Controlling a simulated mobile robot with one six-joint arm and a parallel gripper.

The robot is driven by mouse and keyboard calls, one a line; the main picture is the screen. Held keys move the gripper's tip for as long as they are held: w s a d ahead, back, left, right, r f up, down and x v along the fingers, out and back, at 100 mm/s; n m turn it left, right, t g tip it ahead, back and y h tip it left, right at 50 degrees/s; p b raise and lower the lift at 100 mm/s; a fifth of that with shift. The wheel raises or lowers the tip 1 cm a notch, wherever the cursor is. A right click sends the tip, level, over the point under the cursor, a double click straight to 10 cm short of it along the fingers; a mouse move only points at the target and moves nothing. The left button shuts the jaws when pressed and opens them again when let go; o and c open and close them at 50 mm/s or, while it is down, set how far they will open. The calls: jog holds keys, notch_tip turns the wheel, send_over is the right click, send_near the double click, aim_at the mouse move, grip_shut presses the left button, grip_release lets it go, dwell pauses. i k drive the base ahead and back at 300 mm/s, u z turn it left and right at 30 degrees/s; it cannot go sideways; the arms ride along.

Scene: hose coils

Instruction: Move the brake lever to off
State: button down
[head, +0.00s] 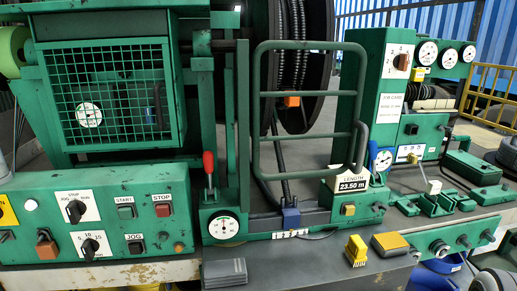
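A lever with a red grip (208,163) stands about upright in the middle of the head view, above a green box with a round white dial (223,227). I take it to be the brake lever, but I can read no brake or off label beside it. A smaller brown-orange lever or switch (46,246) is on the green control panel (150,190) at the left. My gripper is not in view, and nothing is seen touching the red-gripped lever.
A green tube guard frame (262,110) stands just right of the lever, with a hose reel (300,60) behind. A mesh cage (110,95) is at left. A length display reading 23.50 m (352,186), a yellow block (356,250) and a grey stack (225,273) sit nearby.

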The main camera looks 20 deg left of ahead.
aim_at(208, 157)
jog(key=z, duration=0.2)
jog(key=k, duration=0.85)
jog(key=u, duration=0.8)
jog(key=i, duration=1)
